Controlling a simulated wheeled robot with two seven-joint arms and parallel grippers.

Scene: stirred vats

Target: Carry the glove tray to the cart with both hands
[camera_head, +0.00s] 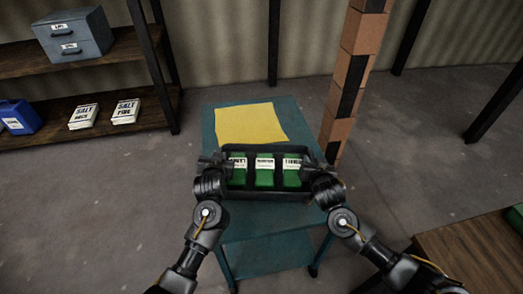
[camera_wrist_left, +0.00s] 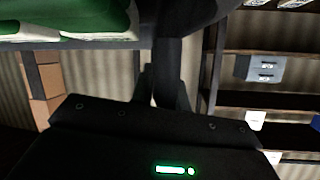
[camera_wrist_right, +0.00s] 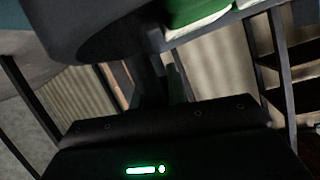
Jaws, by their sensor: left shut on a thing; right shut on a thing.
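The glove tray (camera_head: 265,196) is dark, with three green packs with white labels (camera_head: 264,172) standing side by side in it. In the head view it is in front of and over the teal cart (camera_head: 215,132), whose top carries a yellow sheet (camera_head: 250,123). I cannot tell whether the tray touches the cart top. My left gripper (camera_head: 220,162) is shut on the tray's left end, and my right gripper (camera_head: 312,166) is shut on its right end. Green packs also show at the top of the left wrist view (camera_wrist_left: 75,18) and the right wrist view (camera_wrist_right: 195,14).
A shelf rack (camera_head: 130,50) at the left holds a grey drawer box (camera_head: 75,35), a blue jug (camera_head: 18,118) and white packs. A wooden table (camera_head: 470,255) is at the lower right. Bare floor lies around the cart.

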